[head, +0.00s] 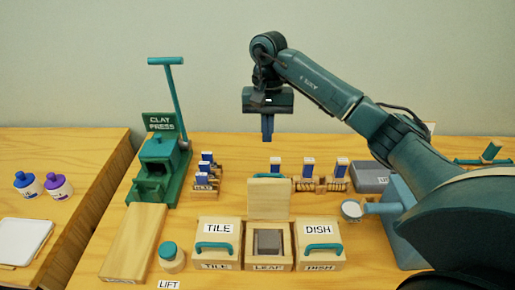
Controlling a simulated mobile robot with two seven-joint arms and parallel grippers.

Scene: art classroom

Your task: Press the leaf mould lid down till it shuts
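The leaf mould (283,267) is the middle one of three wooden boxes and is labelled LEAF. Its lid (268,200) stands open, raised upright at the back of the box. A grey block or cavity (268,243) shows inside the open box. My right gripper (267,138) points down, high above and behind the raised lid, apart from it. Its fingers are together and hold nothing that I can see. My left gripper is not in view.
The tile mould (217,228) and dish mould (318,230) flank it, lids shut. A green clay press (160,160) stands at the left. Small blue-and-white pieces stand on racks (320,185) behind.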

